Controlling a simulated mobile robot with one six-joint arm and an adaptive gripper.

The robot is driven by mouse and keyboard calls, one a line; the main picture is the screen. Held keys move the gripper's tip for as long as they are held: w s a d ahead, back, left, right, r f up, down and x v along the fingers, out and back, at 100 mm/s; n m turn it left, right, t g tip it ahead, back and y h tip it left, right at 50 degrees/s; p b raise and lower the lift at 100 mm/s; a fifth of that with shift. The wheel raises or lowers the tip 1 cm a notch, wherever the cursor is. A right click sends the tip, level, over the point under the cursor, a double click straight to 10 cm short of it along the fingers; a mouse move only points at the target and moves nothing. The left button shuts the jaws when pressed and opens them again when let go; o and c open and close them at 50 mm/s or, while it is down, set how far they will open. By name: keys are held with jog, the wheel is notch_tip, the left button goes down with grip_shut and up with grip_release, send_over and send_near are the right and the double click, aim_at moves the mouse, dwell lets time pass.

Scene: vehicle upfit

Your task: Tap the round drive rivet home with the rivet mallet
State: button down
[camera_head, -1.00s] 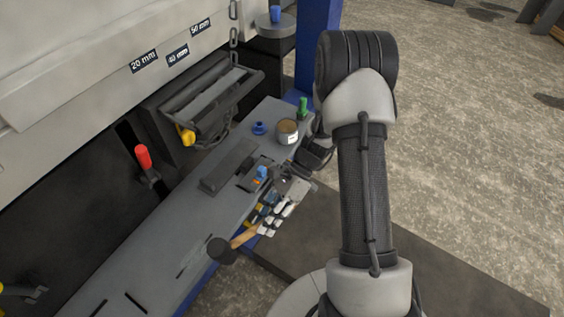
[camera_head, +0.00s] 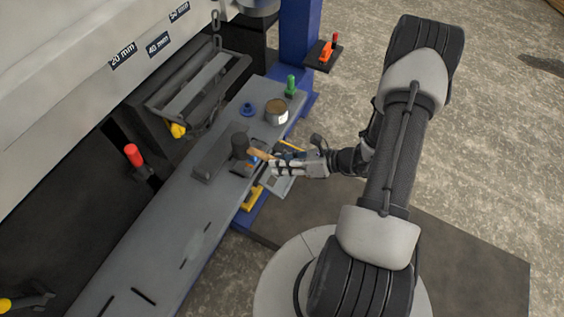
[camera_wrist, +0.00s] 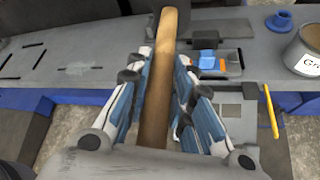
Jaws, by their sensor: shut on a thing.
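My gripper (camera_head: 274,166) is shut on the wooden handle (camera_wrist: 158,95) of the rivet mallet. In the wrist view its fingers (camera_wrist: 164,58) lie along both sides of the handle. The dark mallet head (camera_head: 239,145) is above the grey bench near a dark block; whether it touches anything I cannot tell. It also shows at the top edge of the wrist view (camera_wrist: 175,12). A blue and orange item (camera_wrist: 209,60) lies right of the handle in the wrist view. I cannot make out the round drive rivet; the mallet may hide it.
The grey bench (camera_head: 160,243) has a blue round part (camera_head: 248,109), a tin (camera_head: 276,112) and a green-topped item (camera_head: 291,86) at its far end. A dark block (camera_head: 212,158) lies left of the mallet. A red-handled lever (camera_head: 133,155) stands at the left.

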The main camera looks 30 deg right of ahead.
jog(key=shift+s+d, duration=0.1)
jog(key=shift+s, duration=0.05)
notch_tip(320, 180, down, 7)
jog(key=b, duration=0.6)
notch_tip(320, 180, up, 5)
jog(key=p, duration=0.4)
jog(key=shift+r, duration=0.2)
jog(key=shift+f, duration=0.1)
